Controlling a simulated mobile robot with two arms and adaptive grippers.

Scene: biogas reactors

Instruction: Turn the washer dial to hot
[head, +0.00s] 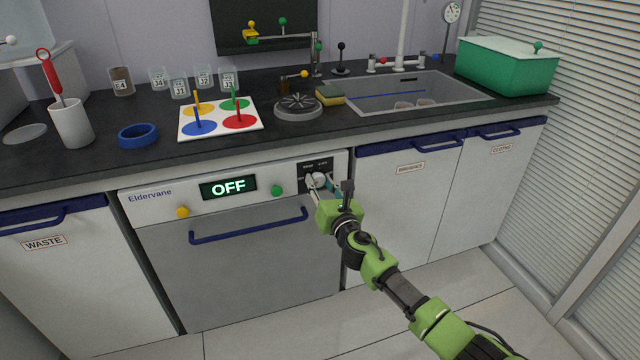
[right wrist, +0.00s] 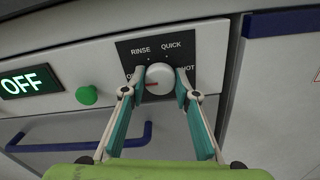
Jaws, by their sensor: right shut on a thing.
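The washer (head: 240,250), marked Eldervane, has a display (head: 229,187) reading OFF. Its round white dial (right wrist: 160,77) sits on a black panel (right wrist: 135,49) with the labels RINSE, QUICK and HOT, and one at the left partly hidden by a finger. A red mark on the dial points left, toward the partly hidden label. My right gripper (right wrist: 159,93) is shut on the dial, one finger on each side. In the head view the right gripper (head: 321,184) is at the panel and partly covers the dial. My left gripper is not in view.
A green button (head: 277,191), a yellow button (head: 183,212) and a blue door handle (head: 248,226) are on the washer front. Cupboards with blue handles flank it. The counter above holds a coloured board (head: 220,119), a blue ring (head: 138,135) and a sink (head: 410,93).

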